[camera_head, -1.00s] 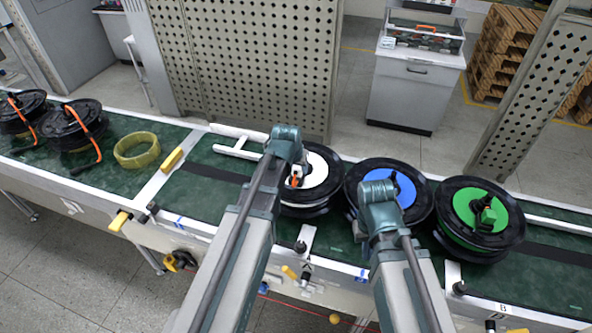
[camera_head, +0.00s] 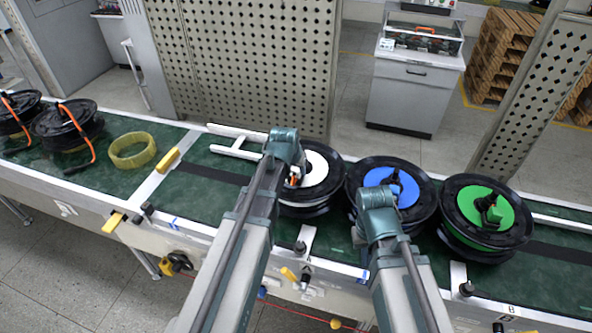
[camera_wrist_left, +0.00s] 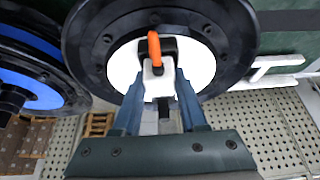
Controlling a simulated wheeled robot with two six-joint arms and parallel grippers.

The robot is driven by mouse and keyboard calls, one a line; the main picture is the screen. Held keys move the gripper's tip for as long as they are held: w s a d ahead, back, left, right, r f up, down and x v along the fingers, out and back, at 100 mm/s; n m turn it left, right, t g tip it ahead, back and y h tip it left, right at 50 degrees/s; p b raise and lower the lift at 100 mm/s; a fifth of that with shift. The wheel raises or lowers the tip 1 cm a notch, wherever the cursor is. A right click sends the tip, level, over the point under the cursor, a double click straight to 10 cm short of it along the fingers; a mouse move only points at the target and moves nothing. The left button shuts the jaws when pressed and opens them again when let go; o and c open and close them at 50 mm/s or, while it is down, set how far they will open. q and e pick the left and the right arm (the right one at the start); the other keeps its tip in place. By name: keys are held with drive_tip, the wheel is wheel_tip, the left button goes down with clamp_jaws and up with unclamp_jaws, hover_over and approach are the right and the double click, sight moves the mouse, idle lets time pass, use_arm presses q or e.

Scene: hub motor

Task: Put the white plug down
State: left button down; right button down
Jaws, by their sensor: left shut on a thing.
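The white plug (camera_wrist_left: 157,78), with an orange end, is between the fingers of my left gripper (camera_wrist_left: 160,88), which is shut on it. In the left wrist view the plug is in front of the white face (camera_wrist_left: 201,70) of a black-rimmed hub motor; I cannot tell whether it touches that face. In the head view my left gripper (camera_head: 292,168) is over the left side of this white-faced motor (camera_head: 320,172) and hides most of the plug. My right gripper (camera_head: 376,203) is in front of the blue-faced motor (camera_head: 407,185); its fingers are hidden.
A green-faced motor (camera_head: 506,220) stands to the right on the green conveyor (camera_head: 210,203). A yellow ring (camera_head: 132,151) and black reels with orange cables (camera_head: 68,128) lie to the left. A white bracket (camera_head: 236,150) is beside the white motor. The belt between ring and motor is mostly clear.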

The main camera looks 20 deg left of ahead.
use_arm(q)
drive_tip(key=shift+s+d+f, duration=0.1)
drive_tip(key=shift+s+f, duration=0.25)
drive_tip(key=shift+f, duration=0.05)
drive_tip(key=shift+c, duration=2.2)
unclamp_jaws()
drive_tip(key=shift+w+r+p, duration=0.25)
drive_tip(key=shift+r+p, duration=0.35)
drive_tip(key=shift+p, duration=0.1)
drive_tip(key=p+v, duration=1.1)
drive_tip(key=v, duration=0.1)
drive_tip(key=s+d+f+m+g, duration=0.1)
drive_tip(key=s+d+g, duration=0.1)
drive_tip(key=s+d, duration=0.4)
drive_tip(key=s+d+f+m+g+y, duration=0.1)
drive_tip(key=s+d+m+g, duration=0.1)
drive_tip(key=s+d, duration=0.5)
drive_tip(key=s+g, duration=0.1)
drive_tip(key=s, duration=0.4)
drive_tip(key=shift+s+d+g, duration=0.15)
drive_tip(key=shift+s+g, duration=0.05)
drive_tip(key=shift+g, duration=0.1)
drive_tip(key=shift+f+b, duration=0.15)
drive_tip(key=shift+b, duration=0.15)
